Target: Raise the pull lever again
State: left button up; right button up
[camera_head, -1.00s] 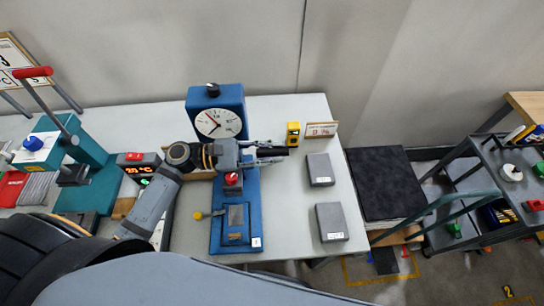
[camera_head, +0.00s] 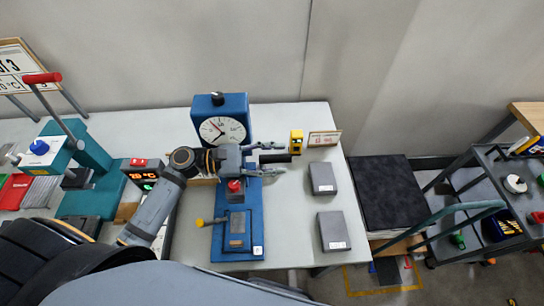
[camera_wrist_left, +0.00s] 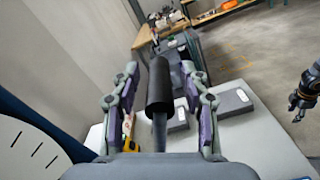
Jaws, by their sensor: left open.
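The pull lever's black grip (camera_head: 276,158) points right from the blue gauge stand (camera_head: 236,107); its shaft is mostly hidden behind my gripper. My left gripper (camera_head: 272,159) is open, with one finger on each side of the grip. In the left wrist view, the black grip (camera_wrist_left: 160,86) on its grey shaft stands between the two spread fingers (camera_wrist_left: 160,92), with gaps visible on both sides. My right gripper (camera_wrist_left: 303,97) shows small at the right edge of the wrist view; its jaw opening is unclear.
A teal press with a red-handled lever (camera_head: 42,78) stands at the left. A yellow device (camera_head: 296,142) and a small sign (camera_head: 324,139) are behind the grip. Two grey blocks (camera_head: 322,178) (camera_head: 333,231) lie on the table's right, with bare table (camera_head: 290,225) beside them.

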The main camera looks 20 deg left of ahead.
pick_arm(q)
jog(key=shift+a, duration=0.1)
jog(key=v, duration=1.2)
jog(key=shift+c, duration=0.2)
